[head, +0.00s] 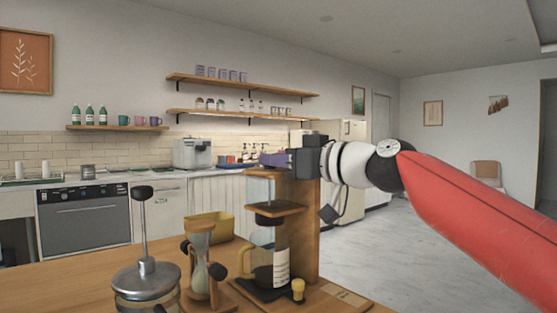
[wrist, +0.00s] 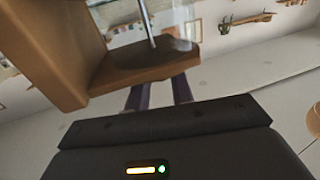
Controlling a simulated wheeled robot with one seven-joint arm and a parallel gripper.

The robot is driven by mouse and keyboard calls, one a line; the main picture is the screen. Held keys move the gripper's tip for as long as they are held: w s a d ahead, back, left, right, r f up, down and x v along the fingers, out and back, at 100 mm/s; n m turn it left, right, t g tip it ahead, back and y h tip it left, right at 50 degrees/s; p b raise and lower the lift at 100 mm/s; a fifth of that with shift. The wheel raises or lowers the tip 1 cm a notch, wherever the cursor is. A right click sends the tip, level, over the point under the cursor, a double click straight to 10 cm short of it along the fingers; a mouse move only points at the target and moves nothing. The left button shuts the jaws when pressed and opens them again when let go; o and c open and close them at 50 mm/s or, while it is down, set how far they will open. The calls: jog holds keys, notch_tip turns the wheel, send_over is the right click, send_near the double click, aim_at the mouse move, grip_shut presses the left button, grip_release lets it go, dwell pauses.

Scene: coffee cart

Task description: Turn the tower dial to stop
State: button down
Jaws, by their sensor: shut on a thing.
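The wooden coffee tower (head: 305,230) stands on the counter in the middle of the head view, with a glass vessel in its upper part and a carafe (head: 262,262) below. My gripper (head: 264,159) is at the top of the tower, coming from the right. In the wrist view the tower's wooden shelf (wrist: 120,82), with a dark round piece and a thin rod, is close in front. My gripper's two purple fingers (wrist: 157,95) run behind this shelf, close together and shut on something. The tips are hidden. The dial and its setting are not visible.
A french press (head: 147,280) and an hourglass-shaped glass brewer (head: 199,268) stand left of the tower. A yellow-topped knob (head: 298,288) is at its base, and a yellow box (head: 208,226) is behind. Open floor lies to the right of the counter.

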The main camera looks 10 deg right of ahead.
jog(key=shift+f, duration=0.1)
dwell(0.3)
jog(key=c, duration=1.2)
grip_release()
jog(key=shift+d, duration=0.1)
jog(key=b+v, duration=0.1)
jog(key=v, duration=0.6)
jog(key=shift+s+d+b, duration=0.25)
jog(key=shift+s+b, duration=0.05)
jog(key=shift+b, duration=0.05)
